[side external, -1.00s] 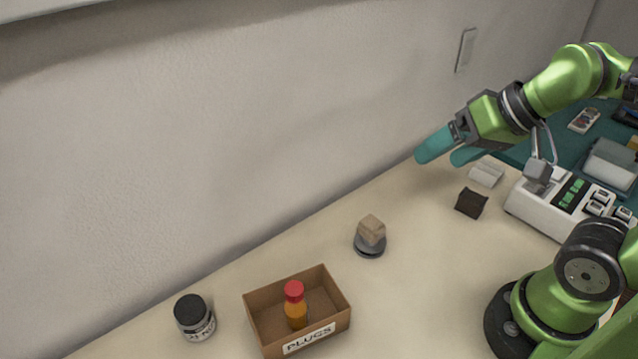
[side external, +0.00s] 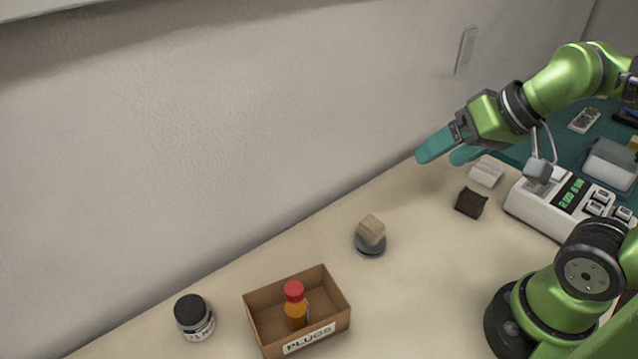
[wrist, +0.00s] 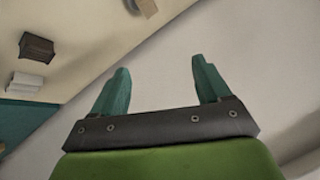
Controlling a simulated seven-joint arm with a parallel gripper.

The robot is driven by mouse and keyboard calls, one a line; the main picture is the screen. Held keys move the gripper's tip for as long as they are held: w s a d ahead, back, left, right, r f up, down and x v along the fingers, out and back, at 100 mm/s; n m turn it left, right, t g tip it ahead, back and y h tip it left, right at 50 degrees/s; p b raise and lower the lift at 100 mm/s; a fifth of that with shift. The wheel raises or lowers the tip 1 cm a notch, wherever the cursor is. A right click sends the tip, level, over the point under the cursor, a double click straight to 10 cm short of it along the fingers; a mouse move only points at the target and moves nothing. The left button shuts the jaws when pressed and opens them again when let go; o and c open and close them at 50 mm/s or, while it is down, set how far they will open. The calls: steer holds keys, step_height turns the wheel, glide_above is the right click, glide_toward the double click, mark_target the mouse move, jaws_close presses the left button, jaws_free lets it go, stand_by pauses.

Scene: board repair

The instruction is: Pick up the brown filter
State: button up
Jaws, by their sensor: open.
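A small dark brown block (side external: 471,202), which looks like the brown filter, lies on the beige table below and to the right of my fingertips. It also shows in the wrist view (wrist: 37,46) at the upper left, outside the space between the fingers. My gripper (side external: 438,157) is open and empty, raised above the back of the table near the wall. Its two teal fingers are spread apart in the wrist view (wrist: 160,66), with only wall between them.
A white block (side external: 486,174) lies just behind the brown one. A light tan block (side external: 371,229) sits on a grey disc. A white device with a display (side external: 540,205) stands to the right. A cardboard box (side external: 262,325) holding a red-capped bottle and a black-lidded jar (side external: 194,318) are further left.

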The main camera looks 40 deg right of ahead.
steer(key=w+d+f+m+g+h, duration=0.1)
steer(key=w+d+f+g, duration=0.1)
steer(key=d, duration=0.4)
steer(key=w+d+f+m+g+h, duration=0.1)
steer(key=d+f, duration=0.1)
steer(key=d, duration=0.4)
steer(key=n+g, duration=0.4)
steer(key=n, duration=0.3)
glide_above(472, 195)
step_height(472, 195, down, 3)
steer(key=f, duration=1.1)
steer(key=shift+d+f, duration=0.25)
steer(key=shift+a+f, duration=0.15)
steer(key=shift+f, duration=1.25)
steer(key=shift+a+f, duration=0.1)
steer(key=shift+f, duration=1.25)
